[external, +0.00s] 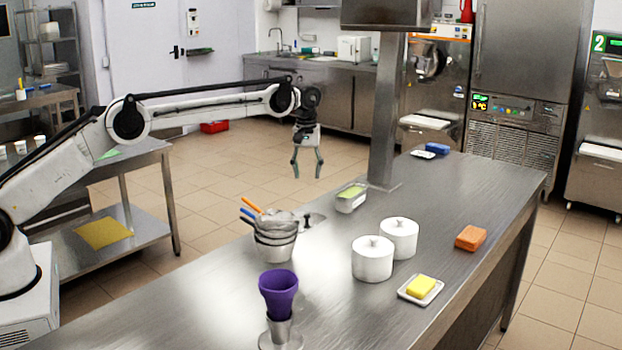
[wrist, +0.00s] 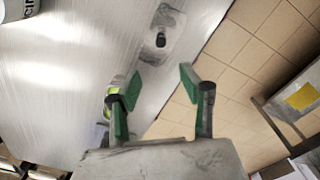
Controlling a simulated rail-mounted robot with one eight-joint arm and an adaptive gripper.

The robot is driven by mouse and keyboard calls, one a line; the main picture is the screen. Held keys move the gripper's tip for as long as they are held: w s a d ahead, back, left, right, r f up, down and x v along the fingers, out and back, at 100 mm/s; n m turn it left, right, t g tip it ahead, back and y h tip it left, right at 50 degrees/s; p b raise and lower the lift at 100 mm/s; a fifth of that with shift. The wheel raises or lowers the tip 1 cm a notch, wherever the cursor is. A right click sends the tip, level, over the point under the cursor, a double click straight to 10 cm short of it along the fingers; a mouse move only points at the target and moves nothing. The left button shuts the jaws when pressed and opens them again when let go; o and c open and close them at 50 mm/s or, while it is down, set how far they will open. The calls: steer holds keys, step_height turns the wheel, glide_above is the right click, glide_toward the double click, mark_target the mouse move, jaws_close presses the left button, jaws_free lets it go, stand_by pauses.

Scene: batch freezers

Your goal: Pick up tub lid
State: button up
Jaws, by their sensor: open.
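A pale, see-through-looking lid with a black knob, probably the tub lid (wrist: 170,18), lies on the steel counter near its edge in the wrist view. In the external view only a small dark lid shape (external: 314,219) shows beside the bowls. My gripper (external: 307,172) is open and empty, pointing down, well above the floor just beyond the counter's far edge. In the wrist view my gripper (wrist: 160,82) has its fingers apart, with the lid farther up the picture. A metal tub with green contents (external: 350,197) stands by the post; the left finger partly hides it in the wrist view.
Stacked bowls with colored handles (external: 275,240), two white lidded canisters (external: 372,262), a purple cup (external: 278,290), an orange sponge (external: 471,238) and a yellow block on a dish (external: 421,286) stand on the counter. A steel post (external: 385,120) rises behind the tub.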

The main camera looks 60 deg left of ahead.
steer(key=f, duration=0.2)
glide_above(307, 214)
steer(key=f, duration=0.7)
steer(key=shift+w+d+f, duration=0.15)
steer(key=shift+d+f, duration=0.1)
steer(key=shift+f, duration=0.05)
steer(key=shift+s+a+f+p, duration=0.1)
steer(key=shift+f+p, duration=0.25)
steer(key=shift+f, duration=1.05)
steer(key=shift+s+f+p, duration=0.1)
steer(key=shift+f+p, duration=0.2)
steer(key=shift+f, duration=1.1)
jaws_close()
